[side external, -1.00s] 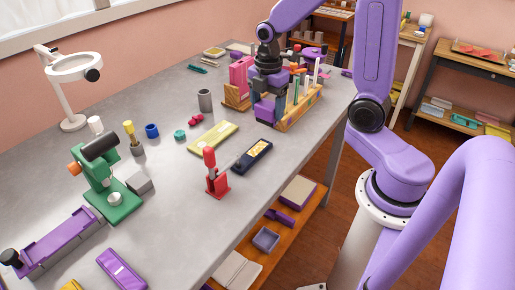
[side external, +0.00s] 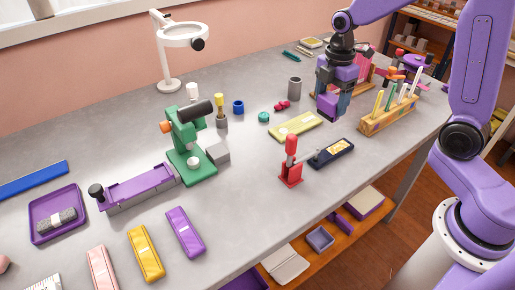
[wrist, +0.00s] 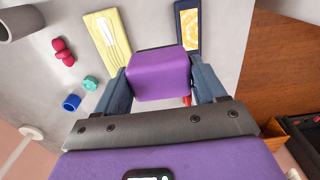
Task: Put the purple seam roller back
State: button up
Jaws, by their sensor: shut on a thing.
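My gripper (side external: 331,112) is above the far part of the grey table, left of the wooden tool rack. In the wrist view, my gripper (wrist: 160,85) is shut on a purple block-shaped thing (wrist: 160,76), which looks like the purple seam roller or its handle. Its underside is hidden, and I cannot tell a roller wheel. The wooden rack (side external: 372,126) holds several upright tools with coloured handles. I cannot tell which place in it is free.
A pale yellow case (side external: 294,127) and a dark blue case (side external: 331,153) lie in front of my gripper. A red toggle clamp (side external: 291,165) stands nearer. A grey cup (side external: 294,88) stands to the left. A pink object (side external: 364,62) stands behind. The table's front-left area holds several cases.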

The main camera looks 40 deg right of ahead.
jog(key=w+a+r, duration=0.1)
jog(key=w+a, duration=0.4)
jog(key=a, duration=0.4)
jog(key=w+a, duration=0.4)
jog(key=a, duration=0.5)
jog(key=shift+w+a+f, duration=0.1)
jog(key=shift+a+f, duration=0.05)
jog(key=shift+f, duration=2.25)
jog(key=shift+a+f, duration=0.1)
jog(key=shift+f, duration=2.3)
jog(key=shift+f, duration=0.15)
jog(key=o, duration=1.1)
